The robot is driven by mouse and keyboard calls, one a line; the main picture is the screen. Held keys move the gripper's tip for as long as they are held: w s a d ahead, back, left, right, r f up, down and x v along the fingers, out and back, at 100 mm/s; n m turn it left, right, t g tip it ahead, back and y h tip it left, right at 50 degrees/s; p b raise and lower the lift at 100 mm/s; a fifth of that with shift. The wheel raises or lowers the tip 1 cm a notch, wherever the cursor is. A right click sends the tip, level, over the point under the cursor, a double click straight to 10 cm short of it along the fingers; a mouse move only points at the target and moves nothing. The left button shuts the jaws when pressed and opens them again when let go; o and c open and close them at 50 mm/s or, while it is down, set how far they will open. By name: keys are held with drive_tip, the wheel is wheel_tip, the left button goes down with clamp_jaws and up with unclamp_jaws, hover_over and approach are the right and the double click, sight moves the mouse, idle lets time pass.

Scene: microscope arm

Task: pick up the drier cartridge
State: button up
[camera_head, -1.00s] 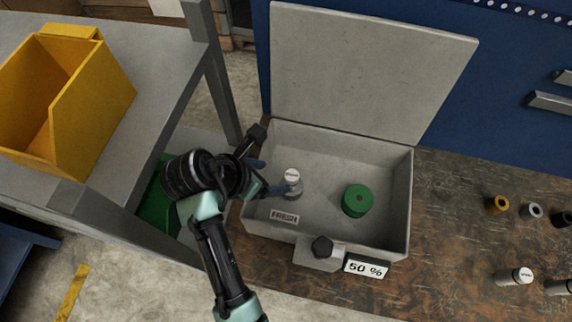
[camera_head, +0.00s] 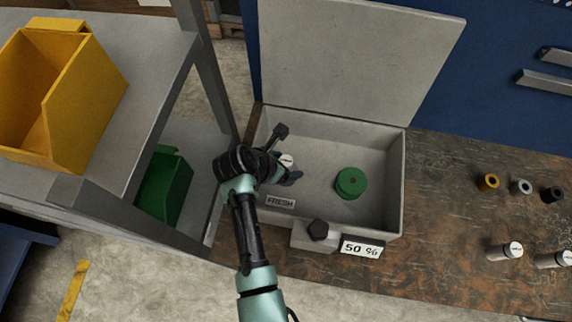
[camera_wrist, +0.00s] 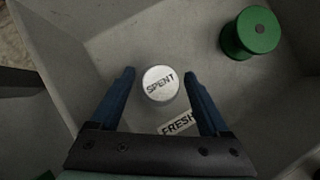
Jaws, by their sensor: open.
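The drier cartridge, with a round white top marked SPENT (camera_wrist: 160,84), stands in the grey open box (camera_head: 398,185), left of its middle. In the head view its white top (camera_head: 287,161) shows beside my gripper, and its lower part is hidden. My gripper (camera_wrist: 160,80) is open, its two blue fingers either side of the cartridge's top in the wrist view. I cannot tell whether either finger touches it. In the head view my gripper (camera_head: 287,178) is inside the box's left part.
A green spool-shaped piece (camera_head: 351,183) stands in the box to the right. A FRESH label (camera_head: 281,202) is on the box floor near the front wall. The box lid (camera_head: 355,60) stands open behind. A 50 % sign (camera_head: 362,248) is at the front. More white-topped cylinders (camera_head: 506,251) lie on the bench.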

clamp_jaws()
idle(0.4)
